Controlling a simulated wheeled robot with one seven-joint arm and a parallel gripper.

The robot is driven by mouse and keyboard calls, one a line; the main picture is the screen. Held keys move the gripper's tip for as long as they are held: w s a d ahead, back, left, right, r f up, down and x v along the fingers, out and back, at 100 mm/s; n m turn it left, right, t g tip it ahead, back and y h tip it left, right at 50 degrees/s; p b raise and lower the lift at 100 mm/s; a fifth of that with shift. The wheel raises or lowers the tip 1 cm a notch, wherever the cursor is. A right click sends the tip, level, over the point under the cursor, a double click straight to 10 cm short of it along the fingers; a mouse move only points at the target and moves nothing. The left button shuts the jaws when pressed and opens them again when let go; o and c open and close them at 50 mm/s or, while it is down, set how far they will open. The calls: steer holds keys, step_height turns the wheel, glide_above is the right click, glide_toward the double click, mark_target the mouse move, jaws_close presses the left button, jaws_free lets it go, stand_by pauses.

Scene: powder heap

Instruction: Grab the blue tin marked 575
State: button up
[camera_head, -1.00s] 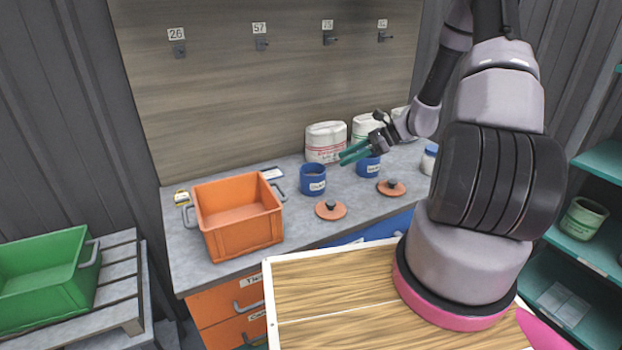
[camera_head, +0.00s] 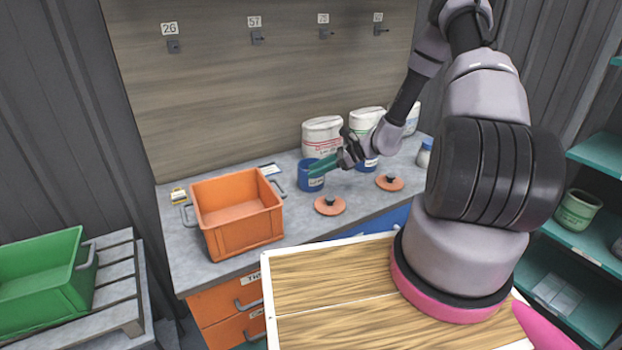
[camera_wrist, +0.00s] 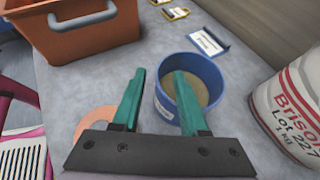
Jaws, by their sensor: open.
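An open blue tin (camera_head: 310,184) stands on the grey worktop, with a pale label too small to read. It also shows in the wrist view (camera_wrist: 217,68), holding tan powder. A second blue tin (camera_head: 370,165) stands further right, partly behind my wrist; I cannot tell which one is marked 575. My gripper (camera_head: 320,167) has teal fingers and is at the left tin. In the wrist view my gripper (camera_wrist: 159,75) is open and empty, one finger left of the tin and the other overlapping its opening. I cannot tell whether they touch.
An orange crate (camera_head: 238,238) stands left of the tin. Orange lids with black knobs (camera_head: 330,205) (camera_head: 390,183) lie in front. White sacks (camera_head: 322,130) stand behind; one is close on the right in the wrist view (camera_wrist: 296,110). Small tags (camera_wrist: 208,42) lie behind the tin.

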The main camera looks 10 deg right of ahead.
steer(key=shift+w+a+f, duration=0.1)
steer(key=shift+a+f, duration=0.1)
steer(key=shift+a, duration=0.1)
jaws_close()
stand_by(1.3)
